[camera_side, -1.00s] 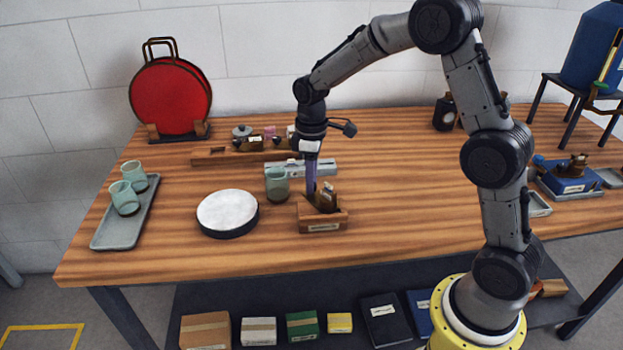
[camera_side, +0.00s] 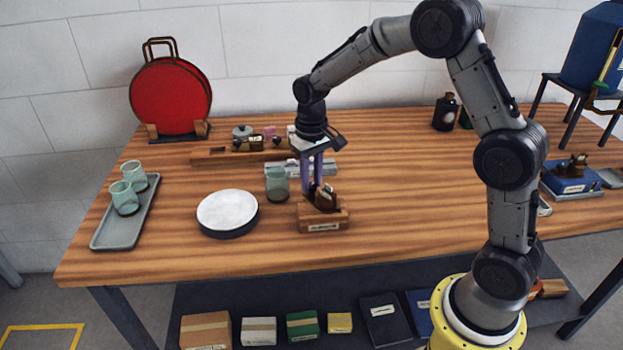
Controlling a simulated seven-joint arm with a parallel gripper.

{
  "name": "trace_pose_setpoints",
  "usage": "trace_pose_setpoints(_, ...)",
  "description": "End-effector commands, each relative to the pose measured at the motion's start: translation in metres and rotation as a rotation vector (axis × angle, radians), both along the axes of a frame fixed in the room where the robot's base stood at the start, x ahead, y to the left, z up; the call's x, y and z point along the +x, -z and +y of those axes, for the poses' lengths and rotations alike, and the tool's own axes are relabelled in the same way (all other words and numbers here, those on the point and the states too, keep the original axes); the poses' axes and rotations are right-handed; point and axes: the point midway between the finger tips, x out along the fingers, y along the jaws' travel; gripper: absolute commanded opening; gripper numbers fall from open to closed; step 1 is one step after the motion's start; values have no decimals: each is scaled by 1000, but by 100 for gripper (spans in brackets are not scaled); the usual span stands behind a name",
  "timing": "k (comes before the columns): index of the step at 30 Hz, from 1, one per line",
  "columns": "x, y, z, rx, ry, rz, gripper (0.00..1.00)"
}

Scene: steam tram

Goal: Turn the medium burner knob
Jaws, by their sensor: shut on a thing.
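A small dark bronze piece (camera_side: 326,201) with a raised knob-like part sits on a labelled wooden block (camera_side: 324,220) at the middle of the table. My gripper (camera_side: 317,191) points straight down at it, its two purple fingers shut on the raised part, which they partly hide. The label is too small to read, so I cannot tell whether this is the medium burner knob. A similar dark piece (camera_side: 577,164) sits on a blue box (camera_side: 568,184) at the right.
A green glass (camera_side: 277,184) stands close left of my gripper. A round white-topped disc (camera_side: 228,211) and a grey tray (camera_side: 108,232) with two glasses lie further left. A long wooden rack (camera_side: 213,156) and grey bar (camera_side: 322,168) lie behind.

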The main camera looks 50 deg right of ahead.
Motion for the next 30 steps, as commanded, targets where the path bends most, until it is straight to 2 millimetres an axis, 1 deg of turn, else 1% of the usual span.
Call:
trace_pose_setpoints(3, 0, -1, 0, -1, 55, -2, 0)
trace_pose_setpoints(9, 0, 0, 0, 0, 110, -1, 0)
trace_pose_setpoints(24, 0, 0, 0, 0, 129, -1, 0)
trace_pose_setpoints(25, 0, 0, 0, 0, 129, -1, 31)
trace_pose_setpoints(30, 0, 0, 0, 0, 128, -1, 60)
